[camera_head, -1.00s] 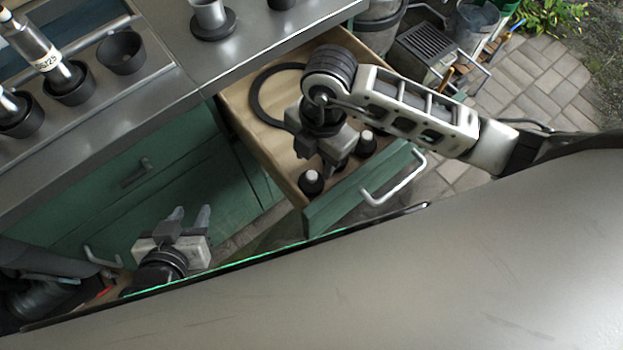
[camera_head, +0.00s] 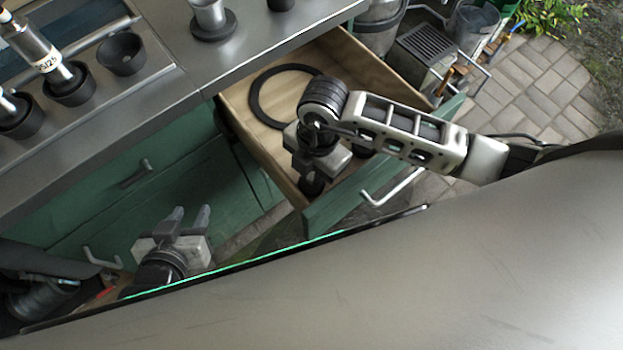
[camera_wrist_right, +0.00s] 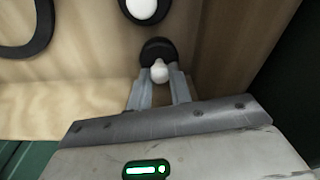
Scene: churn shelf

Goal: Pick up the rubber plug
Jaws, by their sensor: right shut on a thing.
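Two black rubber plugs with pale knobs are in the open drawer. My right gripper (camera_wrist_right: 158,88) is shut on the pale knob of one rubber plug (camera_wrist_right: 160,50) in the drawer's front corner. In the head view that plug's dark body (camera_head: 312,188) shows just below the gripper, whose fingers are mostly hidden by my wrist. I cannot tell whether the plug touches the drawer floor. The other plug (camera_wrist_right: 144,10) stands close by, cut off by the wrist view's top edge. My left gripper (camera_head: 190,216) is open and empty, low at the left.
The wooden drawer (camera_head: 372,72) has a green front with a metal handle (camera_head: 392,192). A flat black ring (camera_head: 256,100) lies on the drawer floor. The grey worktop (camera_head: 165,85) above holds black cups and a bottle (camera_head: 35,45). The drawer's back right is clear.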

